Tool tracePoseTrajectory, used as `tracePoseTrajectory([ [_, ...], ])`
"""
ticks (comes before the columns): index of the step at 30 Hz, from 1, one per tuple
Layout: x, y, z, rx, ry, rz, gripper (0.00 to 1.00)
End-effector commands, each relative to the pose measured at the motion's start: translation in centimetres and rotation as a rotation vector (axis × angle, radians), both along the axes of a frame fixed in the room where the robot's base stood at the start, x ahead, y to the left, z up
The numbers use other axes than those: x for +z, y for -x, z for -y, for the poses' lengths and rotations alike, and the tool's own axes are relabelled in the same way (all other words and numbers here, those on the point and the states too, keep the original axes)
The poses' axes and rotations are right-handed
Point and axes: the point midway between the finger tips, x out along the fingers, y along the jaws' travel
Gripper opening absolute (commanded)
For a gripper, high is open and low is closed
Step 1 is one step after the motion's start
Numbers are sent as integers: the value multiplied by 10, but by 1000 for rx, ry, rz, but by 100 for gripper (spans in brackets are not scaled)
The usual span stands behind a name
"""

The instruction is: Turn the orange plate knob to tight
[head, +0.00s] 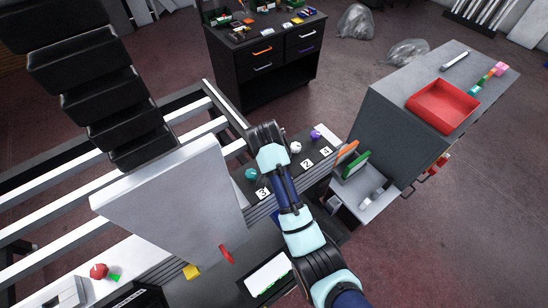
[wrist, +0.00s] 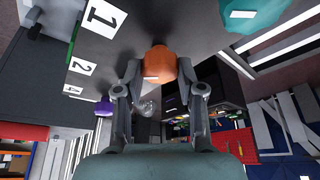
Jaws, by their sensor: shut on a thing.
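The orange plate knob (wrist: 160,60) shows in the wrist view, at the upper middle. It is rounded, with a small pale mark on its lower edge. My gripper (wrist: 159,72) has one finger on each side of the knob, and its fingertips close on it. The knob sits against the dark grey plate (wrist: 190,25). In the head view my arm hides the knob and the fingers. I cannot tell the knob's turn angle.
A teal knob (head: 251,173), a white knob (head: 295,147) and a purple knob (head: 315,134) stand near numbered labels (head: 307,163). A grey cabinet with a red tray (head: 443,105) stands to the right. A black drawer unit (head: 265,60) is behind.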

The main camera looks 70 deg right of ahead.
Motion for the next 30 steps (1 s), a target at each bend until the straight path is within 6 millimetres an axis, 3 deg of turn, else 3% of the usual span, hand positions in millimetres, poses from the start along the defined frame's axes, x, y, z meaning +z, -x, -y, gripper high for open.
tracePoseTrajectory([
  [7, 0, 0, 0, 1, -1, -1, 4],
  [8, 0, 0, 0, 1, -1, -1, 40],
  [12, 0, 0, 0, 1, -1, -1, 63],
  [22, 3, 0, -1, 1, 1, 1, 64],
  [30, 47, 2, -18, 3, 4, 3, 64],
])
